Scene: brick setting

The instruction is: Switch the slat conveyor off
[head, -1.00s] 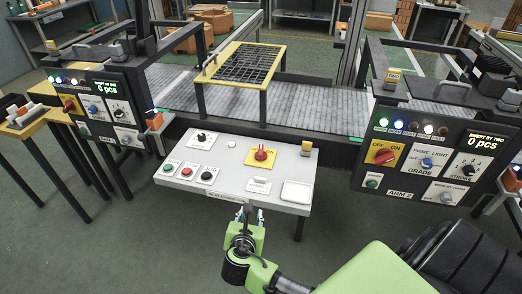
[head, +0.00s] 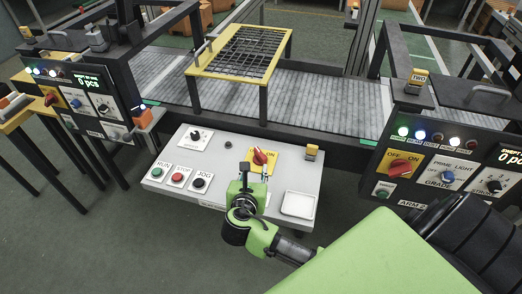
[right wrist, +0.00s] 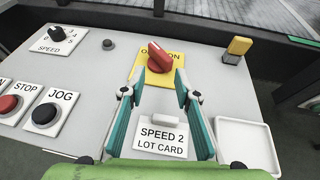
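The slat conveyor (head: 325,105) runs across the back in the head view, a grey slatted belt. On the light control panel in front of it, a red rotary knob (head: 261,157) sits on a yellow OFF/ON plate (right wrist: 139,70). In the right wrist view the knob (right wrist: 160,57) is turned slantwise; which label it points to is unclear. My right gripper (head: 256,172) is open and empty over the panel, just on the near side of the knob. Its fingertips (right wrist: 153,88) are apart and do not enclose the knob. My left gripper is not in view.
RUN, STOP (head: 178,178) and JOG (head: 199,183) buttons lie left, below a SPEED knob (head: 195,135). A lot card (right wrist: 163,140) lies between my fingers in the wrist view. A yellow-topped block (head: 312,152) and white tray (head: 299,204) are right. A yellow-framed grille (head: 240,52) stands over the belt.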

